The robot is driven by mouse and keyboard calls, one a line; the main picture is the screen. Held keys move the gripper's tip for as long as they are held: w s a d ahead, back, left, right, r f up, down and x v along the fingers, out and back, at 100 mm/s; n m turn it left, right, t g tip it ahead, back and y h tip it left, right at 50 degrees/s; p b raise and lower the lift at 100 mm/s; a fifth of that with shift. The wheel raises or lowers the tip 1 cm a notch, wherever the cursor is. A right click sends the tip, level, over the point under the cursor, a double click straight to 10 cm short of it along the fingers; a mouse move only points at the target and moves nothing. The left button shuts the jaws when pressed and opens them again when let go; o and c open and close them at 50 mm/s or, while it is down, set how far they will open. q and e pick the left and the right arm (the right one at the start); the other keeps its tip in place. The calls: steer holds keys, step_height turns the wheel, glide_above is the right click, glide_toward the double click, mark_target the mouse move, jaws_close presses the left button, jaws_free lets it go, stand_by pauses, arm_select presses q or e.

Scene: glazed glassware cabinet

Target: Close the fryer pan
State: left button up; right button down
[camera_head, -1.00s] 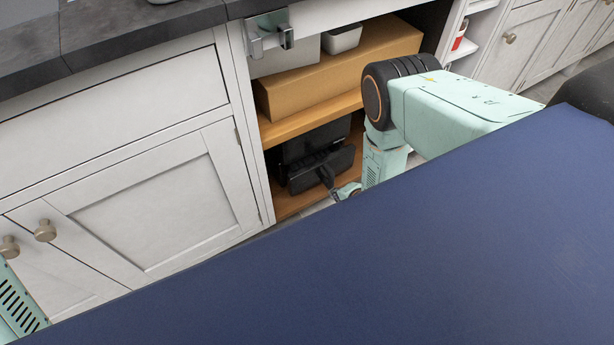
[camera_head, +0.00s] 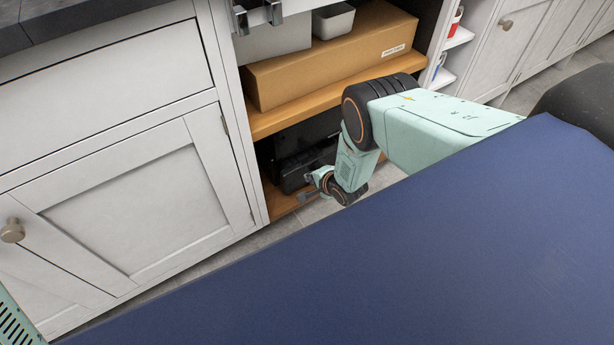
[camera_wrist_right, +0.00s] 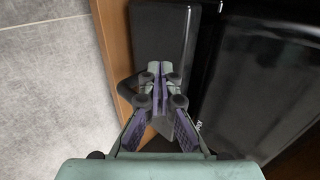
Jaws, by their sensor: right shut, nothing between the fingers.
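The black fryer (camera_head: 300,138) stands in the lower compartment of the open cabinet. Its pan (camera_head: 293,179) shows as a dark block low at the front, partly hidden by my right arm. In the wrist view the dark grey pan front (camera_wrist_right: 162,30) stands apart from the glossy black fryer body (camera_wrist_right: 262,75), with a dark gap between them. My right gripper (camera_head: 308,184) is low at the pan's front. In the wrist view the right gripper (camera_wrist_right: 160,70) is shut and empty, its tips over the pan front; contact is unclear. My left gripper is out of view.
A wooden shelf (camera_head: 270,119) above the fryer carries a cardboard box (camera_head: 330,65). White cabinet doors (camera_head: 140,210) stand to the left. In the wrist view a wooden edge (camera_wrist_right: 115,60) and grey floor (camera_wrist_right: 45,80) lie left of the gripper.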

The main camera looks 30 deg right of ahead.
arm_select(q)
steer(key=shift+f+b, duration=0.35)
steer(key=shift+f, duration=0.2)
arm_select(e)
steer(key=shift+w, duration=1.25)
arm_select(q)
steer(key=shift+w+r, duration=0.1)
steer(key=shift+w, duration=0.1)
arm_select(e)
steer(key=shift+a+r, duration=0.1)
